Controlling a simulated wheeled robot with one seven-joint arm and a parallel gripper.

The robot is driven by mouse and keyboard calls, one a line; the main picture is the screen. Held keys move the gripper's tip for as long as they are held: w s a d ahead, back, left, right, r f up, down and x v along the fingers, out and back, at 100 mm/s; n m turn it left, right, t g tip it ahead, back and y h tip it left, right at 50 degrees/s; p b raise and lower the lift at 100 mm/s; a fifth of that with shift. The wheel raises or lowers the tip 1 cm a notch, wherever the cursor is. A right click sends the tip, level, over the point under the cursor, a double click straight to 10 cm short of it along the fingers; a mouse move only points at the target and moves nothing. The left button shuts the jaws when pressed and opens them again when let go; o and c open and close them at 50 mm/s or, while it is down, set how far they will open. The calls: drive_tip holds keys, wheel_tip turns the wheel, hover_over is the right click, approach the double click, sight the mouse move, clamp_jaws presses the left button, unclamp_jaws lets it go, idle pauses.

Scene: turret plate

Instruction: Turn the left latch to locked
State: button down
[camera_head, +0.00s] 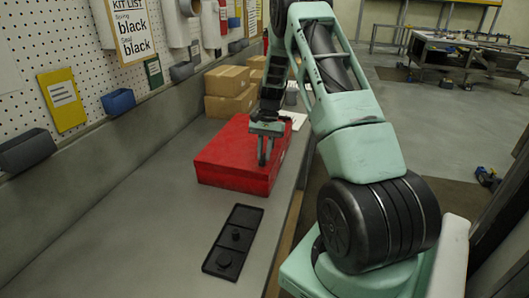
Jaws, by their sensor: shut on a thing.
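A closed red box (225,158) stands on the grey bench. My gripper (264,160) points down at the top of the red box, toward its right side. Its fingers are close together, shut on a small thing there. That thing is hidden by the fingers; by its place on the box it appears to be the left latch. The latch's angle cannot be made out, and no other latch shows clearly.
A black tray (242,217) with small black round parts lies in front of the box on the bench (130,215). Cardboard boxes (228,82) stand behind it. A pegboard wall with bins runs along the left. The bench's left front is clear.

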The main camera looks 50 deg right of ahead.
idle(0.4)
drive_tip(key=c, duration=1.4)
unclamp_jaws()
drive_tip(key=b+v, duration=0.4)
drive_tip(key=v, duration=1.3)
drive_tip(key=shift+w+d+r, duration=0.15)
drive_tip(key=shift+w+r, duration=0.05)
